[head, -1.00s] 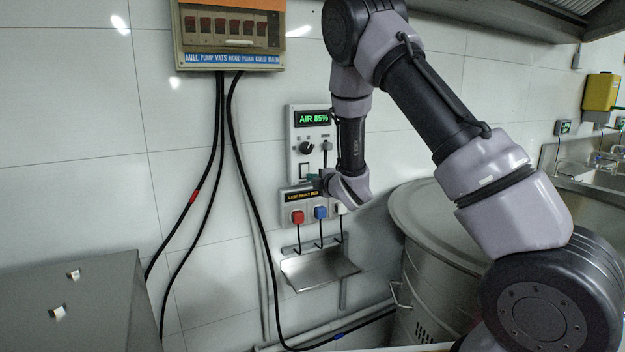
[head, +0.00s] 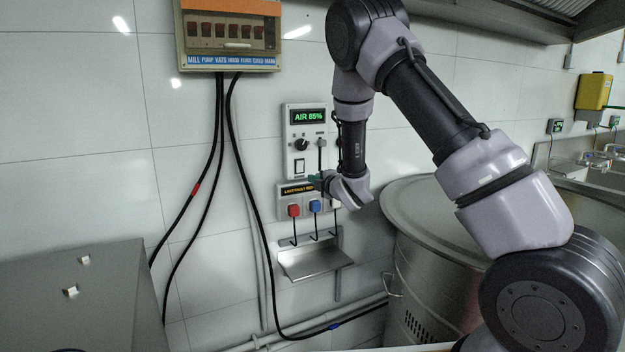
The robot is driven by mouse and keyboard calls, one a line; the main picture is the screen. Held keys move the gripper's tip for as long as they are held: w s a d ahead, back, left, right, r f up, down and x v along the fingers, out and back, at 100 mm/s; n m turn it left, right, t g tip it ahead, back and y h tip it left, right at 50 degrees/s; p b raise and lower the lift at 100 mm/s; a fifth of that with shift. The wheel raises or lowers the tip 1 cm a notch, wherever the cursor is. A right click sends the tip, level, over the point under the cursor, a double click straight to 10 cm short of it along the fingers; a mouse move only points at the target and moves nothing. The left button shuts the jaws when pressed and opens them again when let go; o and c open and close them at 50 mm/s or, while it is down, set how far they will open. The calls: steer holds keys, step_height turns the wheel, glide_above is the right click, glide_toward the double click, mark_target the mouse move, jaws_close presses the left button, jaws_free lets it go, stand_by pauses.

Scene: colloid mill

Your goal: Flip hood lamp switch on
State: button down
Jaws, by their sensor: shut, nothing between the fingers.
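A white wall panel (head: 293,134) carries a green "AIR 85%" display (head: 307,116), a black knob (head: 302,144), a small slider-like control (head: 320,142) and a white rocker switch (head: 299,165) in a dark frame. The labels are too small to read, so I cannot tell for sure that the rocker is the hood lamp switch, nor which way it is set. My gripper (head: 317,180) is shut and empty. In the picture it is just below and right of the rocker, in front of the panel's lower edge; its fingertips are small and partly hidden.
A breaker box (head: 229,62) with black cables is above left. A large steel vat (head: 428,261) stands right.

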steer(key=s+d+f, duration=0.1)
steer(key=s+d, duration=0.2)
steer(key=s, duration=0.5)
steer(key=shift+d+f, duration=0.15)
steer(key=shift+d, duration=0.2)
steer(key=s+d+r+m+g+h, duration=0.1)
steer(key=s+d+r+m+h, duration=0.2)
steer(key=d+r+m, duration=0.45)
steer(key=s+d+r+m+g+h, duration=0.2)
steer(key=s+d+r+m+h, duration=0.1)
steer(key=d+r+m, duration=0.5)
steer(key=s+r+m+g, duration=0.1)
steer(key=s+r+m, duration=0.1)
steer(key=s, duration=0.6)
steer(key=s+r+m+g+y, duration=0.1)
steer(key=s+r+m+g, duration=0.1)
steer(key=s+m, duration=0.3)
steer(key=s+r+m+g, duration=0.1)
steer(key=s+r+m, duration=0.2)
steer(key=s, duration=1)
steer(key=shift+s+d+m+g, duration=0.25)
steer(key=shift+m+g, duration=0.15)
steer(key=shift+m, duration=0.35)
